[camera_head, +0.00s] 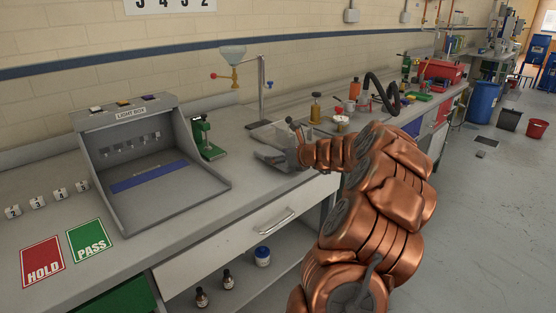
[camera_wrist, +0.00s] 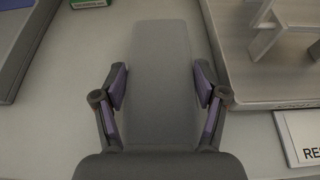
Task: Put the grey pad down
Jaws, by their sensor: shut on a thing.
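The grey pad (camera_wrist: 160,60) is a long flat grey shape in the wrist view, running from the top middle down between my gripper's fingers (camera_wrist: 161,88). The fingers press on its left and right sides. The pad is over the pale bench top (camera_wrist: 60,130); I cannot tell whether it touches it. In the head view my arm reaches over the bench, with my gripper (camera_head: 296,142) beside a grey tray. The pad cannot be made out clearly there.
Right of the pad is the grey tray (camera_wrist: 245,95) with a pale stand in it, and a white card (camera_wrist: 301,138) in front. The light box (camera_head: 150,160) stands to the left, with PASS (camera_head: 88,242) and HOLD (camera_head: 42,262) plates.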

